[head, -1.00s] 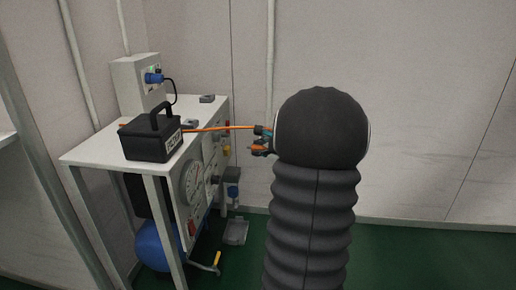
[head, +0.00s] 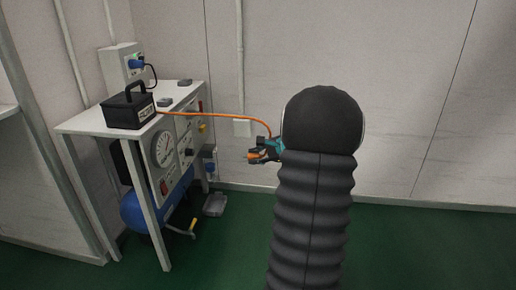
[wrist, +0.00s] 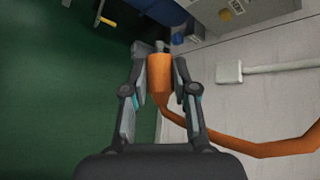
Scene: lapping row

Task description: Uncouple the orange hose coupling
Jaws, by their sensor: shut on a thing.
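The orange hose coupling (wrist: 160,74) sits between the two fingers of my gripper (wrist: 162,52) in the wrist view, and the fingers are shut on it. In the head view my gripper (head: 262,154) holds the coupling in the air, right of the workbench and apart from it. The orange hose (head: 225,115) runs from the coupling up and left to the bench top; it also curves to the right in the wrist view (wrist: 270,149). A small grey piece shows at the coupling's far end in the wrist view. The black arm hides part of the gripper in the head view.
A white bench (head: 85,122) stands at left with a black box (head: 128,108) on top. Its front panel carries gauges (head: 163,147) and fittings. A blue tank (head: 150,209) is below. A grey pedal (head: 215,205) lies on the green floor.

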